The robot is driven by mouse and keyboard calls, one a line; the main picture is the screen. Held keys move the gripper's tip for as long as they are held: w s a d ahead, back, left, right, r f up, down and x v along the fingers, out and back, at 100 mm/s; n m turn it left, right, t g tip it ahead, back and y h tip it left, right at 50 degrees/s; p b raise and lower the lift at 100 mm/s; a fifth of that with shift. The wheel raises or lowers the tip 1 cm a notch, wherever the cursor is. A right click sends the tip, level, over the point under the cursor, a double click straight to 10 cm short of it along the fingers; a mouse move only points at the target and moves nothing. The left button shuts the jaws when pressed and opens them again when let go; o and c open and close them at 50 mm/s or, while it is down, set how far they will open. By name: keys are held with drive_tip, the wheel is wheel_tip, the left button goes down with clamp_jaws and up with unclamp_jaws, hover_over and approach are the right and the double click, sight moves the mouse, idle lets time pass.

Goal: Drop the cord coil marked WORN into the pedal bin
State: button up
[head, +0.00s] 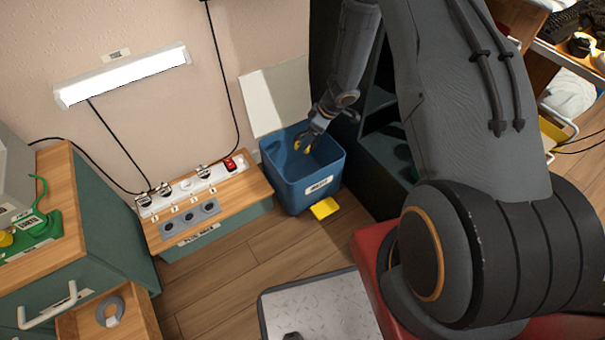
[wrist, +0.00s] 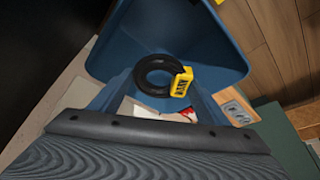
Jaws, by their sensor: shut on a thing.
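The blue pedal bin (head: 300,185) stands on the floor by the wall, its pale lid (head: 275,97) raised and its yellow pedal (head: 325,208) in front. My gripper (head: 312,136) points down into the bin's mouth. It is shut on a black cord coil (wrist: 141,83) with a yellow tag (wrist: 181,82); the tag's dark lettering is too small to read surely. In the wrist view the bin's blue wall (wrist: 120,35) surrounds the coil. Contact between coil and bin cannot be told.
A low wooden-topped unit with a white power strip (head: 190,188) and a grey socket plate (head: 190,219) stands left of the bin. A grey ring (head: 110,311) lies in an open drawer at lower left. A dark cabinet is close right of the bin. Wood floor (head: 235,260) lies clear in front.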

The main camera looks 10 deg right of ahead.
drive_tip(key=shift+f+b, duration=1.1)
drive_tip(key=shift+f, duration=0.1)
drive_tip(key=o, duration=1.1)
drive_tip(key=shift+o, duration=0.2)
drive_tip(key=shift+r, duration=0.1)
drive_tip(key=p+v, duration=0.3)
drive_tip(key=v, duration=0.4)
drive_tip(key=shift+d+r, duration=0.15)
drive_tip(key=shift+r, duration=0.15)
